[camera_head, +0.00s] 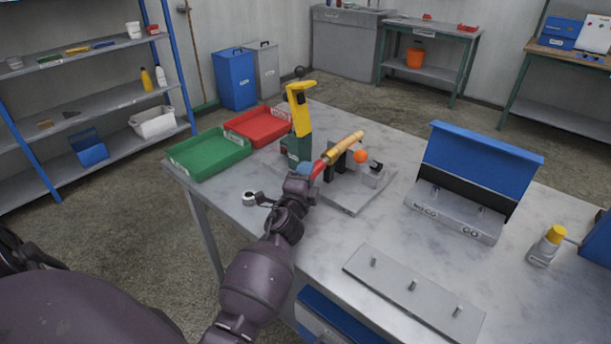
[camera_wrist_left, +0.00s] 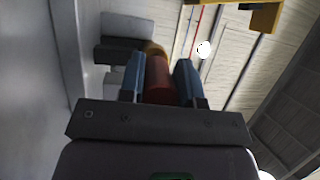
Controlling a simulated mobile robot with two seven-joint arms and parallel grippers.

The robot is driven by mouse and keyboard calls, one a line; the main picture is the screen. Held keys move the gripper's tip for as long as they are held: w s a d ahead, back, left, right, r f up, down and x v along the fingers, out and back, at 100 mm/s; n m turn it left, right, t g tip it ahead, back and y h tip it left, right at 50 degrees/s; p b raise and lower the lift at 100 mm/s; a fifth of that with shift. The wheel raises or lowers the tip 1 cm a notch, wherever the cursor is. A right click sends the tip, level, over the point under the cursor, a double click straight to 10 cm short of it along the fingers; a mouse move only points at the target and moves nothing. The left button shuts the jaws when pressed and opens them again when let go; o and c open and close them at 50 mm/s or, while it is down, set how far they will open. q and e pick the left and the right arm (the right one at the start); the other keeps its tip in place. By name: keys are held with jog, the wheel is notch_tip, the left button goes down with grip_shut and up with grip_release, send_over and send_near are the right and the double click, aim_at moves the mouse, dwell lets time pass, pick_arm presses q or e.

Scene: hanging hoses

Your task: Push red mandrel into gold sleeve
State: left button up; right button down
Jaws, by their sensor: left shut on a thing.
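The red mandrel (camera_head: 319,168) is gripped by my left gripper (camera_head: 310,176) at the near-left end of the gold sleeve (camera_head: 346,145). The sleeve lies tilted in a dark holder on a grey base plate (camera_head: 350,200). In the left wrist view, the mandrel (camera_wrist_left: 158,80) sits between the two blue fingers of my left gripper (camera_wrist_left: 160,82), and the gold sleeve (camera_wrist_left: 154,48) shows just beyond it. The mandrel's far end lines up with the sleeve and appears to meet it; how deep it sits inside is hidden. My right gripper is not in view.
A yellow and green upright tool (camera_head: 299,125) stands close behind the gripper. An orange ball (camera_head: 361,156) is beside the sleeve. Green (camera_head: 208,154) and red (camera_head: 258,126) trays lie at the back left. A pegged plate (camera_head: 415,292) lies at the front. Bench between is clear.

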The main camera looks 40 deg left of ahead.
pick_arm(q)
jog(key=shift+w, duration=0.25)
dwell(0.3)
dwell(0.4)
jog(key=shift+w+d+b, duration=0.1)
jog(key=shift+w+b, duration=0.2)
jog(key=shift+w, duration=0.1)
dwell(0.7)
jog(key=shift+w+r, duration=0.1)
dwell(0.4)
jog(key=shift+w, duration=0.15)
jog(key=shift+w+r, duration=0.1)
